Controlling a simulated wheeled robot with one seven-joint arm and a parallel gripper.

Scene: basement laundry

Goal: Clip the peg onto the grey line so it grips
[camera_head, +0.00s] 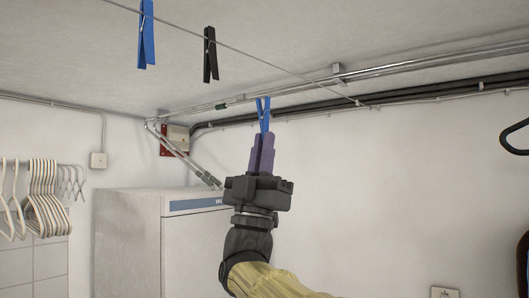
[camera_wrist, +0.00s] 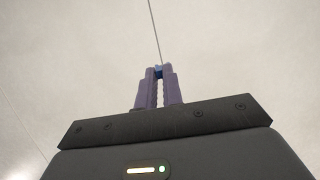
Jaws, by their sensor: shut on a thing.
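My gripper (camera_head: 262,153) is raised near the ceiling, its purple fingers shut on a blue peg (camera_head: 264,112). The peg stands upright, its two prongs spread apart at the top. The grey line (camera_head: 285,68) runs from upper left down to the right and passes above the peg in the head view; I cannot tell the gap in depth. In the wrist view the fingers (camera_wrist: 158,72) show with a bit of the blue peg (camera_wrist: 158,70) between their tips, and the line (camera_wrist: 154,30) leads up from there. Most of the peg is hidden there.
Another blue peg (camera_head: 146,36) and a black peg (camera_head: 210,55) hang on the line to the left. Metal pipes (camera_head: 420,62) and dark pipes run along the ceiling behind. A white cabinet (camera_head: 145,240) stands below left. Hangers (camera_head: 43,195) hang at far left.

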